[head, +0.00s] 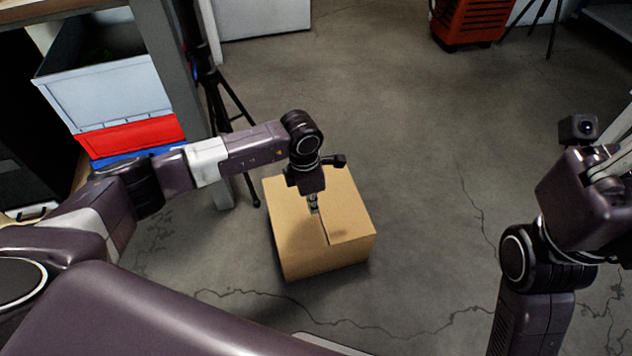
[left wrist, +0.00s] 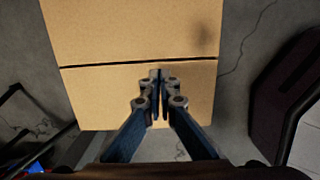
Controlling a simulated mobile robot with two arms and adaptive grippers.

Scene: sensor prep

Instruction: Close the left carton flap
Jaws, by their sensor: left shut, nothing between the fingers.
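The brown cardboard carton (head: 325,262) stands on the floor in the middle of the head view. Its left flap (head: 296,232) and right flap (head: 348,215) look flat across the top, with a dark seam between them. My left gripper (head: 314,210) points down at the top close to the seam, shut and empty. In the left wrist view its shut fingertips (left wrist: 157,76) lie over the nearer flap (left wrist: 95,95), just short of the seam; I cannot tell whether they touch. The farther flap (left wrist: 130,30) lies beyond it. My right gripper is at the head view's right edge, its fingertips unclear.
A shelf with white, red and blue bins (head: 110,95) stands at the left, beside a black tripod (head: 215,90). An orange-red machine (head: 467,22) is at the back right. The concrete floor around the carton is mostly clear.

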